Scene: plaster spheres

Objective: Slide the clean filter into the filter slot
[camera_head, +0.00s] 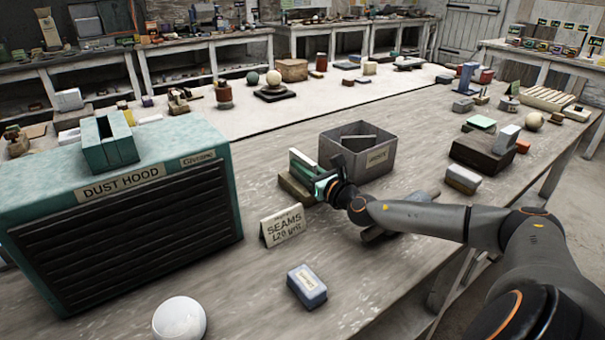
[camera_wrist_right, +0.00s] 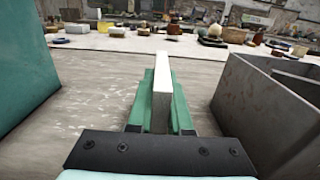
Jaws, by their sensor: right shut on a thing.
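The teal dust hood (camera_head: 175,225) stands at the left. A teal block with a long narrow opening, the filter slot (camera_head: 108,142), sits on its top. My right gripper (camera_head: 320,184) is at the middle of the bench, between the hood and a grey bin. It is shut on the clean filter (camera_wrist_right: 161,85), a pale upright slab with green strips (camera_wrist_right: 143,108) along both sides in the wrist view. In the head view the filter (camera_head: 303,163) stands at a brown block (camera_head: 293,188); whether it touches the block I cannot tell. My left gripper is out of view.
The grey labelled bin (camera_head: 357,168) holds a grey panel, close right of my gripper. A "SEAMS" card (camera_head: 283,227), a blue-grey box (camera_head: 307,286) and a white sphere (camera_head: 180,320) are in front. A dark block (camera_head: 482,155) stands right. Bare bench lies between card and box.

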